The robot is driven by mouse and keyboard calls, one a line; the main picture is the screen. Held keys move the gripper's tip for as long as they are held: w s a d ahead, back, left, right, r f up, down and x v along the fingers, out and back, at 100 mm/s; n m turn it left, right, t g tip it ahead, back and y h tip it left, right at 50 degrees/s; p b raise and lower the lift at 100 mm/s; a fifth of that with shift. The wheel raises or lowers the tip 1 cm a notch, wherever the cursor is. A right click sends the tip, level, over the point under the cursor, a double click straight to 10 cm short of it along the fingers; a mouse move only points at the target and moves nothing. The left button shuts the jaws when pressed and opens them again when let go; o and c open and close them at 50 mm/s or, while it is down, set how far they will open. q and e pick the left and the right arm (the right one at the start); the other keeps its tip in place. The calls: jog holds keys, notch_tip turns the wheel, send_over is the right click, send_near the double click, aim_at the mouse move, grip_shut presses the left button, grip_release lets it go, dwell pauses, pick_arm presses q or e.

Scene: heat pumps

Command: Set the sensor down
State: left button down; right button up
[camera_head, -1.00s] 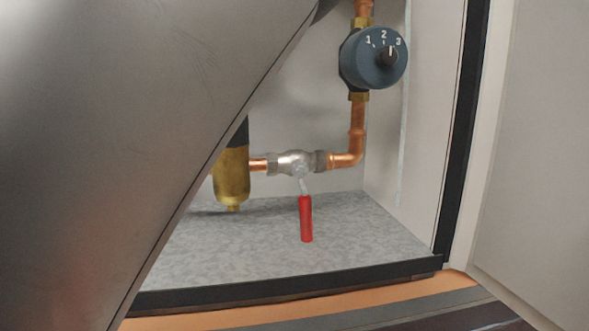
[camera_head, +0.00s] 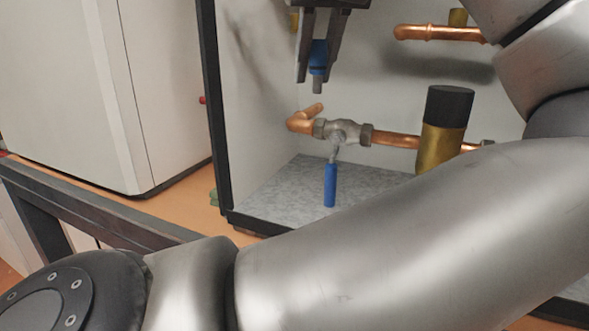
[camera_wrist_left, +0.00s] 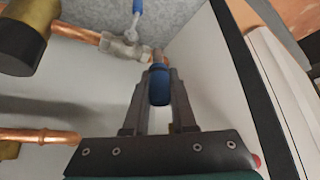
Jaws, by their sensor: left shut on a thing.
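The sensor (camera_head: 319,56) is a blue piece with a grey lower tip, held upright at the top of the head view. My left gripper (camera_head: 317,79) points down and is shut on it, one finger on each side. The sensor's tip is above an upturned copper pipe stub (camera_head: 314,110), with a visible gap in the head view. In the left wrist view the blue sensor (camera_wrist_left: 159,86) sits between the fingers of my left gripper (camera_wrist_left: 158,77), and the copper end shows just past it, partly hidden. My right gripper is not in view.
A valve (camera_head: 343,131) with a blue handle (camera_head: 330,185) is beside the stub. A brass cylinder with a black cap (camera_head: 448,105) stands to the right, below an upper copper pipe (camera_head: 440,32). The cabinet's black edge (camera_head: 212,110) is at left. My arm covers the lower right.

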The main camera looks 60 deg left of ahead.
pick_arm(q)
jog(key=s+f+n+g, duration=0.1)
jog(key=s+f+n, duration=0.1)
jog(key=s+f, duration=0.3)
jog(key=b, duration=0.2)
send_near(261, 196)
jog(key=d+f, duration=0.2)
jog(key=d, duration=0.1)
jog(key=s+d+f, duration=0.1)
jog(key=d, duration=0.1)
jog(key=shift+s+f, duration=0.1)
jog(key=shift+f, duration=0.15)
jog(key=p, duration=0.1)
jog(key=a+p, duration=0.2)
jog(key=shift+w+r, duration=0.25)
jog(key=shift+w, duration=0.05)
jog(key=shift+a+p, duration=0.35)
jog(key=shift+p, duration=0.1)
jog(key=shift+w+a+f+p, duration=0.1)
jog(key=shift+w+a+p, duration=0.05)
jog(key=shift+a, duration=0.35)
jog(key=shift+w+a+f+p, duration=0.1)
jog(key=shift+w+a+p, duration=0.05)
jog(key=shift+a, duration=0.4)
jog(key=a, duration=0.2)
jog(key=a+f, duration=0.1)
jog(key=shift+w+f, duration=0.15)
jog(key=shift+w, duration=0.25)
jog(key=shift+d, duration=0.1)
jog(key=shift+f, duration=0.1)
